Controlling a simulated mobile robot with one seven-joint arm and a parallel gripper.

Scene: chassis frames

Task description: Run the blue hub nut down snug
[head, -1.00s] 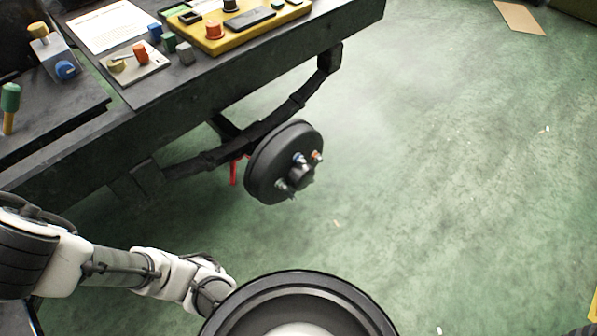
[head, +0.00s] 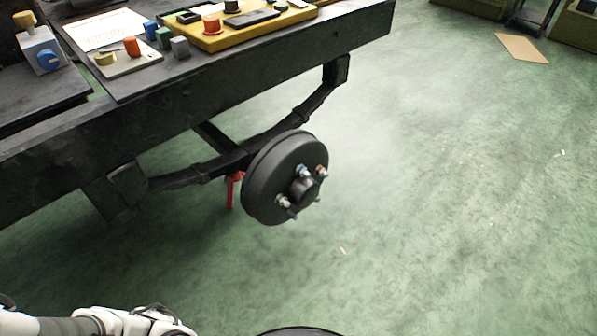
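A black round hub (head: 268,180) is mounted below the chassis frame, its face turned to the lower right. Several studs and nuts stand out around its dark centre cap. A small bluish nut (head: 302,171) shows on the upper part of the face, and an orange-tinted nut (head: 322,173) is to its right. A paler silvery one (head: 283,201) is at the lower left. How far the blue nut is threaded on is too small to tell. My white and grey arm shows at the bottom left, well away from the hub. My gripper is not visible.
A dark chassis bench (head: 180,110) runs above the hub, with a yellow tray (head: 250,32), a white sheet and small coloured parts on top. A red stand (head: 231,190) is behind the hub.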

